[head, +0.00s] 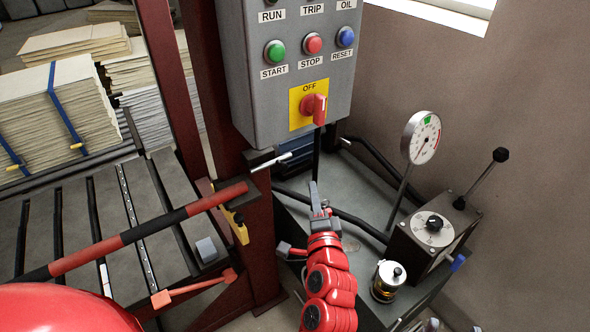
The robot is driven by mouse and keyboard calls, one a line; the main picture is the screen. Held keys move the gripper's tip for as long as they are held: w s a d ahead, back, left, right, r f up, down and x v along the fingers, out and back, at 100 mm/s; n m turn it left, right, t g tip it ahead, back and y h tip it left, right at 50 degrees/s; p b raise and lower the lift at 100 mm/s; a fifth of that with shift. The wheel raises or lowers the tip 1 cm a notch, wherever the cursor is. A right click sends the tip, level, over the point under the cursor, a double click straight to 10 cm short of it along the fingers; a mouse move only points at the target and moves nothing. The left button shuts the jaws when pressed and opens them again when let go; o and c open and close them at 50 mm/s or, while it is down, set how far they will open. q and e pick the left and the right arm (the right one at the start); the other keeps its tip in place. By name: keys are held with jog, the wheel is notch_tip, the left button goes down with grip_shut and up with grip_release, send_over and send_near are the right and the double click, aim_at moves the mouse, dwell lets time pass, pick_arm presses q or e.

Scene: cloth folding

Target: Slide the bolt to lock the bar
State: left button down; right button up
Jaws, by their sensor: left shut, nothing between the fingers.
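The red-and-black striped bar (150,228) runs from the lower left up to the dark red post (262,225). Its right end lies against the post. My left gripper (315,190) is shut and empty. It points up, to the right of the post and below the control box, apart from the rod and the bar. My right gripper is not in view.
A grey control box (290,75) with buttons and a red switch hangs above. A gauge (421,137), a lever box (432,232) and a small glass-and-metal cup (388,281) stand on the grey bench at right. A yellow latch (238,226) hangs below the bar's end.

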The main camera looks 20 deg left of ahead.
aim_at(292, 154)
pick_arm(q)
jog(key=w+a+p, duration=0.1)
jog(key=w+a, duration=0.2)
jog(key=w+a+p, duration=0.2)
jog(key=w+a, duration=0.1)
jog(key=a, duration=0.1)
jog(key=shift+w+f, duration=0.1)
dwell(0.5)
jog(key=s+a+p, duration=0.1)
jog(key=s, duration=0.1)
jog(key=s+a+p, duration=0.1)
jog(key=s+a, duration=0.1)
jog(key=shift+s+a, duration=0.15)
jog(key=shift+s, duration=0.05)
